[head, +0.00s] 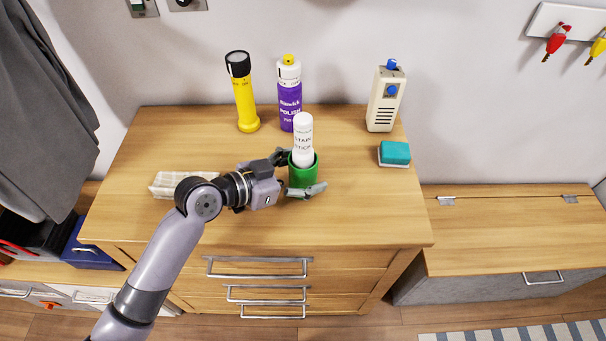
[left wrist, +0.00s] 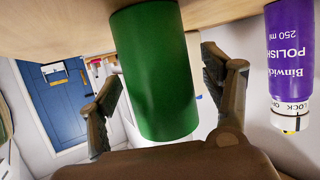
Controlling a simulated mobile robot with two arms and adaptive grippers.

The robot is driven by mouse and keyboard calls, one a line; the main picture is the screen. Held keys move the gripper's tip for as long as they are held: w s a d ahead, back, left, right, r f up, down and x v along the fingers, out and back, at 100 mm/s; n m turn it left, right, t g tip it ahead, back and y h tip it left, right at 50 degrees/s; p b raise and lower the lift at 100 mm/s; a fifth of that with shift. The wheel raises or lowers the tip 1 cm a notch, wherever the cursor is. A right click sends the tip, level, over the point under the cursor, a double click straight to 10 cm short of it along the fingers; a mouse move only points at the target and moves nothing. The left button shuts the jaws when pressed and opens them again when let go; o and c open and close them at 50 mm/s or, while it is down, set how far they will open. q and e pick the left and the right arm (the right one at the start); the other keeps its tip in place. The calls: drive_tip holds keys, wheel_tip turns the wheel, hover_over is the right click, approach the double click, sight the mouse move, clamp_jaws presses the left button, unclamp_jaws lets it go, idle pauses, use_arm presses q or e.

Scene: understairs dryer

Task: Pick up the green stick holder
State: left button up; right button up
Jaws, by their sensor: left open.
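The green stick holder (head: 302,176) is a green cup standing on the wooden chest top, with a white stain stick (head: 303,140) upright in it. My left gripper (head: 303,174) comes in from the left, its open fingers on either side of the holder. In the left wrist view the green holder (left wrist: 155,70) fills the middle, between the two spread fingers (left wrist: 165,95). Gaps show beside the holder there, and I see no firm grip on it. My right gripper is not in view.
A purple polish can (head: 290,95) stands close behind the holder and a yellow torch (head: 243,92) behind to the left. A white device (head: 385,98) and teal sponge (head: 394,153) are right. A folded cloth (head: 175,185) lies left. The front right of the top (head: 365,215) is clear.

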sight(296, 139)
use_arm(q)
drive_tip(key=shift+c, duration=0.3)
drive_tip(key=c, duration=1.2)
wheel_tip(296, 139, up, 10)
drive_tip(key=shift+r, duration=0.1)
drive_tip(key=shift+f+b, duration=2.85)
drive_tip(key=shift+f, duration=2.05)
drive_tip(key=shift+f, duration=0.1)
